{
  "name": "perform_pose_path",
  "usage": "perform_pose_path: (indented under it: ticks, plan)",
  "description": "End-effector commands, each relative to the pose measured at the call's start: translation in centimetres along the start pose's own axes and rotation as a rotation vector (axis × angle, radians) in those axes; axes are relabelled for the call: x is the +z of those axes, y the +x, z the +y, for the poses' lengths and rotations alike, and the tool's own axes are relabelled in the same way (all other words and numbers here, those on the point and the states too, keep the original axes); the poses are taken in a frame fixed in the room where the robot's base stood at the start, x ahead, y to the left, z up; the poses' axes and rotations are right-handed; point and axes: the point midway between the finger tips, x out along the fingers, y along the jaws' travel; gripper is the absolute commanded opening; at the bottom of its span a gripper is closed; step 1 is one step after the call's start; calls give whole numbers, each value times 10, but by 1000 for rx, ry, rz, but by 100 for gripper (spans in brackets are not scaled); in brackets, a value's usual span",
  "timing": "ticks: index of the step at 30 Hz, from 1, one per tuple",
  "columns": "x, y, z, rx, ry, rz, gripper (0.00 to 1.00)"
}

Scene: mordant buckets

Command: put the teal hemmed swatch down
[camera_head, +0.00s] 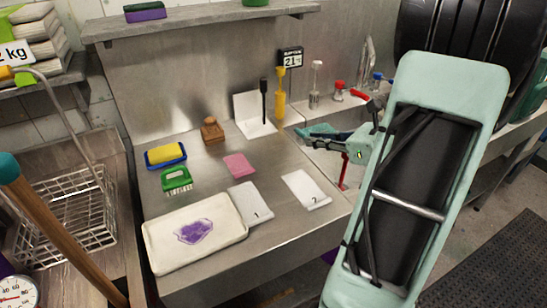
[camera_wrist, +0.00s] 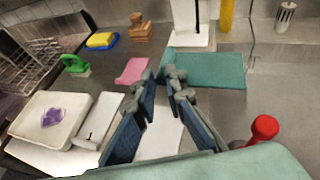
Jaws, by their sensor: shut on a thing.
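The teal hemmed swatch (camera_wrist: 215,72) hangs at the tips of my gripper (camera_wrist: 172,78) in the wrist view, mostly spread out to the right of the fingers. In the head view the teal swatch (camera_head: 318,130) shows as a crumpled strip at the left end of my gripper (camera_head: 342,143), near the sink at the right of the counter. My gripper is shut on it. Two white cards lie flat on the steel counter: one card (camera_head: 250,203) reads 1 in the wrist view, and the other card (camera_head: 306,192) is to its right. How high the swatch is above the surface is hard to tell.
A pink swatch (camera_head: 239,165) lies mid-counter. A white tray (camera_head: 160,264) with a purple patch stands at the front left. A green brush (camera_head: 177,180), yellow sponge (camera_head: 165,156) and wooden stamp (camera_head: 212,130) stand behind. Red-topped things (camera_head: 339,88) stand by the sink.

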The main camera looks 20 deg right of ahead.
Motion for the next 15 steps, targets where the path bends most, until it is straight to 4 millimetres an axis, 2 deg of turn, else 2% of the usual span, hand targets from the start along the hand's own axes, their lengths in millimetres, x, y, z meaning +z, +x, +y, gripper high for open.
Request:
perform_pose_path:
  ticks: [11, 15]
  plan:
    - [-3, 97, 20, 9, 2, 1, 0]
    - [-22, 126, 23, 6, 4, 1, 0]
